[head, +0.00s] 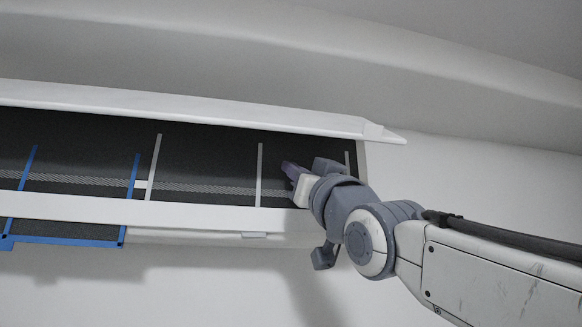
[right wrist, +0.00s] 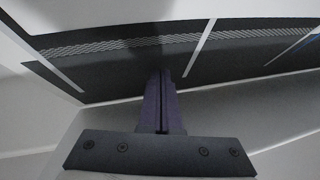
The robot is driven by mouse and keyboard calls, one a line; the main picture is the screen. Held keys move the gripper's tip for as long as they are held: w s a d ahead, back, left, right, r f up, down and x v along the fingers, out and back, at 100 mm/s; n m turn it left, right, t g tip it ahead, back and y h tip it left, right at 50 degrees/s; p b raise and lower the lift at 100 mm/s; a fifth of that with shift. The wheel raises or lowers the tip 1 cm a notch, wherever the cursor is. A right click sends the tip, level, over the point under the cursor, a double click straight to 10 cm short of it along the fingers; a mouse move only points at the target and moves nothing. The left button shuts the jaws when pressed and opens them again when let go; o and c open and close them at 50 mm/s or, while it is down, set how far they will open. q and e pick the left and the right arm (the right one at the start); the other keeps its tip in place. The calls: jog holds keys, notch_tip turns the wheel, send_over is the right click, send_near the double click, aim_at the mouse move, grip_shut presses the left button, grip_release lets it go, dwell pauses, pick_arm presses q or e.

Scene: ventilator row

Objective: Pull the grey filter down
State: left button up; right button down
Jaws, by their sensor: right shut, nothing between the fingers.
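The dark filter face with pale grey bars (head: 205,165) sits in the right part of a long white housing. I cannot tell exactly which section is the grey filter; one bar (head: 259,175) is left of my right gripper and another (head: 347,158) is partly behind it. My right gripper (head: 289,169) is shut and empty, its purple fingers in front of the dark face between these bars. In the right wrist view the closed fingers (right wrist: 164,80) overlap the lower edge of the dark face (right wrist: 120,70); I cannot tell whether they touch it. My left gripper is out of view.
A blue-edged filter (head: 75,240) at the left hangs slightly below the housing's white lower rail (head: 190,213). The white upper flap (head: 200,108) juts out above the dark face. The wall below the housing is clear.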

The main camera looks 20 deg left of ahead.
aim_at(285, 191)
jog(key=shift+w+a, duration=0.2)
jog(key=shift+w, duration=0.1)
jog(key=shift+f, duration=0.1)
jog(key=shift+w+a+f+b, duration=0.1)
jog(key=shift+f+b, duration=1.05)
jog(key=shift+f, duration=0.3)
jog(key=shift+f+b, duration=0.7)
jog(key=shift+f, duration=0.1)
jog(key=shift+s+d+b, duration=0.2)
jog(key=shift+s+b, duration=0.1)
jog(key=shift+b, duration=0.1)
jog(key=shift+s+d+r, duration=0.2)
jog(key=shift+s+r, duration=0.05)
jog(key=shift+s, duration=0.05)
